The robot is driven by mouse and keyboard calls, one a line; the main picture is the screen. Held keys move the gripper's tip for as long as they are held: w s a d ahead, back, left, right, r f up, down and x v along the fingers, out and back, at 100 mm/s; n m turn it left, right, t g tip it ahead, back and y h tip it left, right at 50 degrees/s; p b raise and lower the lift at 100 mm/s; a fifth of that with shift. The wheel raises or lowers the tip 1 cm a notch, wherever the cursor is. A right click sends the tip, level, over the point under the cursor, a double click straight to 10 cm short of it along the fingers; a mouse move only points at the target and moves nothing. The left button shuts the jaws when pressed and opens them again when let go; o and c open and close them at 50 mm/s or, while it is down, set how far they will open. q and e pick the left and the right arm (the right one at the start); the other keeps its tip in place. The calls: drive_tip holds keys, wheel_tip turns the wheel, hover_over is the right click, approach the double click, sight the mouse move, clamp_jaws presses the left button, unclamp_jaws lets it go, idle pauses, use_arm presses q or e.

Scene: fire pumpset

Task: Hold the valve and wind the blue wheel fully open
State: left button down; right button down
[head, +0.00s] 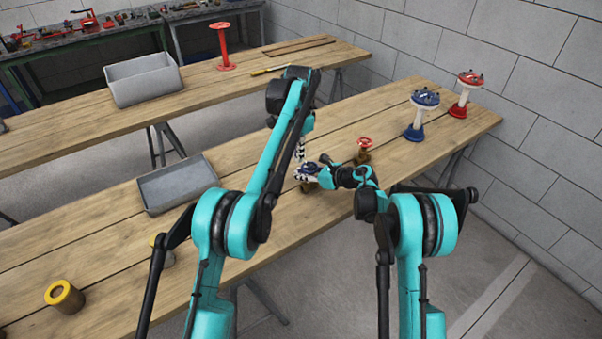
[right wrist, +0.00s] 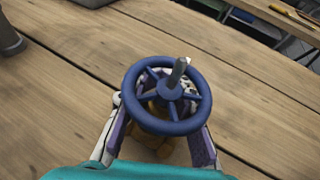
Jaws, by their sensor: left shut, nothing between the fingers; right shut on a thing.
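The small valve has a blue wheel (head: 311,168) and stands on the near wooden table, with my two grippers at it. In the right wrist view the blue wheel (right wrist: 133,88) fills the middle, spoked, with a grey stem rising from its hub. The brass valve body (right wrist: 150,142) shows partly beneath it. My right gripper (right wrist: 158,118) has a finger on either side and is shut on the valve below the wheel. My left gripper (head: 299,157) is shut and empty, pointing down just above the wheel; whether it touches the wheel cannot be told.
A brass valve with a red wheel (head: 364,145) stands close to the right. Blue (head: 415,132) and red (head: 458,110) handwheel stands are farther right. A grey tray (head: 150,207) lies to the left, and a yellow-topped cylinder (head: 65,298) at front left. Another table stands behind.

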drive_tip(key=c, duration=1.2)
unclamp_jaws()
